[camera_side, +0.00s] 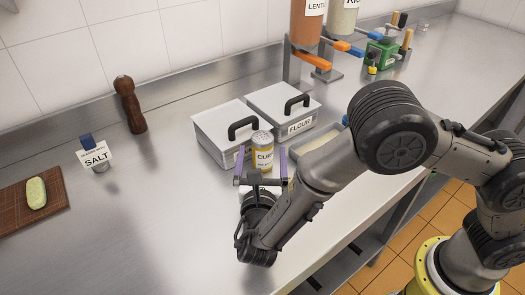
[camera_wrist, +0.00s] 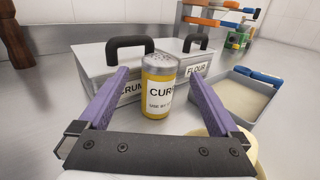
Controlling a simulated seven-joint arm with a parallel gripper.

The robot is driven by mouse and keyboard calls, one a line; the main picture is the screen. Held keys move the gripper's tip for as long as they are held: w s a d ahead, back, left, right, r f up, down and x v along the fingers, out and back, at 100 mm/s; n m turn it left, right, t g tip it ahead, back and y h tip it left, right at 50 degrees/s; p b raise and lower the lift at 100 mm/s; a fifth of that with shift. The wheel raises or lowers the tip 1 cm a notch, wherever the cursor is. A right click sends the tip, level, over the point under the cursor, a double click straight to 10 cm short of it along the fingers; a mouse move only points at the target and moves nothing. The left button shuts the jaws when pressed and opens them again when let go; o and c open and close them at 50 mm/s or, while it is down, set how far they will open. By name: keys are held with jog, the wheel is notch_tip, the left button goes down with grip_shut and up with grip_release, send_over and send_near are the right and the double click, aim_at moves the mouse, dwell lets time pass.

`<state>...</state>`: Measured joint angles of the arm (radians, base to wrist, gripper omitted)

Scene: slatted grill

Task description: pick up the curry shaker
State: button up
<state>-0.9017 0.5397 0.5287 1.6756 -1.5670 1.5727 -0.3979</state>
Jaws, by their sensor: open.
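The curry shaker (camera_side: 262,152) is a yellow cylinder with a white label and a grey perforated top. It stands upright on the steel counter, in front of the lidded containers. In the wrist view the gripper (camera_wrist: 165,80) holds nothing. The shaker's lower edge is partly hidden in the side view.
The crumb container (camera_side: 215,125) and flour container (camera_side: 275,100) stand close behind the shaker. An open tray (camera_wrist: 240,98) lies to its right. A salt shaker (camera_side: 98,157), a pepper mill (camera_side: 130,105) and a bamboo mat (camera_side: 55,198) are to the left. The counter between is clear.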

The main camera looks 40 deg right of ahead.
aim_at(262, 145)
jog(key=shift+x, duration=2.8)
jog(key=shift+w, duration=0.1)
jog(key=c, duration=1.5)
jog(key=shift+c, duration=0.2)
jog(key=shift+a+r, duration=0.1)
jog(key=shift+s+a+r, duration=0.2)
jog(key=shift+s+r, duration=0.15)
jog(key=shift+r, duration=0.05)
jog(key=s+a+r, duration=0.7)
jog(key=s+a, duration=0.1)
jog(key=s, duration=0.2)
jog(key=shift+s+a, duration=0.15)
jog(key=shift+s, duration=0.05)
jog(key=shift+r, duration=0.1)
